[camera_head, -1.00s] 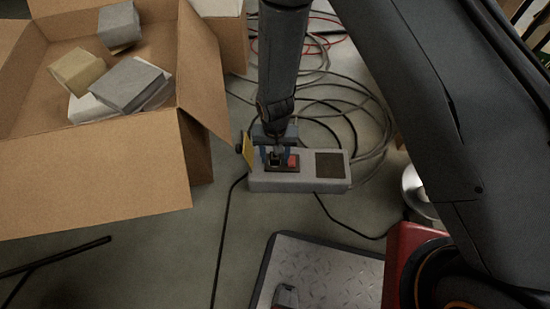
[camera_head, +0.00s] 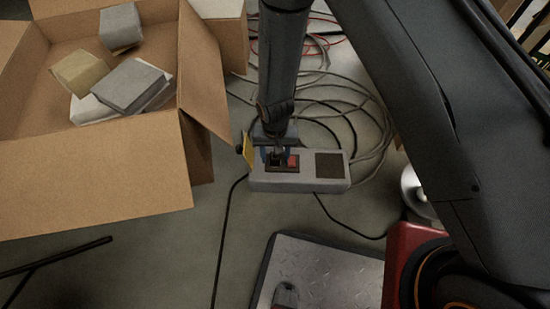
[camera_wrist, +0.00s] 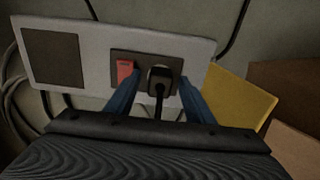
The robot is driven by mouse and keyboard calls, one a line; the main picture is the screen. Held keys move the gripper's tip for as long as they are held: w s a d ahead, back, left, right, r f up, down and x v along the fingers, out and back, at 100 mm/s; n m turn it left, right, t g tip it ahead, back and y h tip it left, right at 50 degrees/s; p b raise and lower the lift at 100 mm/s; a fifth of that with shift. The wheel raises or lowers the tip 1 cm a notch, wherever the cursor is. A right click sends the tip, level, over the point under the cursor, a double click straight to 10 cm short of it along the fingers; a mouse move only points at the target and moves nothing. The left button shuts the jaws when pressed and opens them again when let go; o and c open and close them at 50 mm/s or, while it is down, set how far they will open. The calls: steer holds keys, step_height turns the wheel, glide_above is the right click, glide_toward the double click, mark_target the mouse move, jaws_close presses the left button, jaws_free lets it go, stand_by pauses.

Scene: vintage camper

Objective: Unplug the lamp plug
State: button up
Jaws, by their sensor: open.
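The black lamp plug (camera_wrist: 160,78) sits in the socket of a grey power box (camera_wrist: 90,47), beside a red switch (camera_wrist: 125,69), with its cord running toward me. The power box (camera_head: 257,181) lies on the floor in the head view, its red switch (camera_head: 293,161) visible. My gripper (camera_wrist: 157,105) is open, its two blue fingers on either side of the plug and cord, with the left finger near the red switch. In the head view my gripper (camera_head: 277,155) is over the socket and mostly hides the plug. Whether the fingers touch the plug is unclear.
A yellow tag (camera_head: 249,153) stands at the box's left end. An open cardboard box (camera_head: 90,185) with several packets is at left. Coiled cables (camera_head: 350,115) lie behind and right.

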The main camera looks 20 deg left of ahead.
steer(key=shift+p, duration=0.35)
stand_by(0.5)
jaws_close()
steer(key=shift+r, duration=0.15)
steer(key=shift+r+p, duration=2.45)
steer(key=shift+r, duration=0.45)
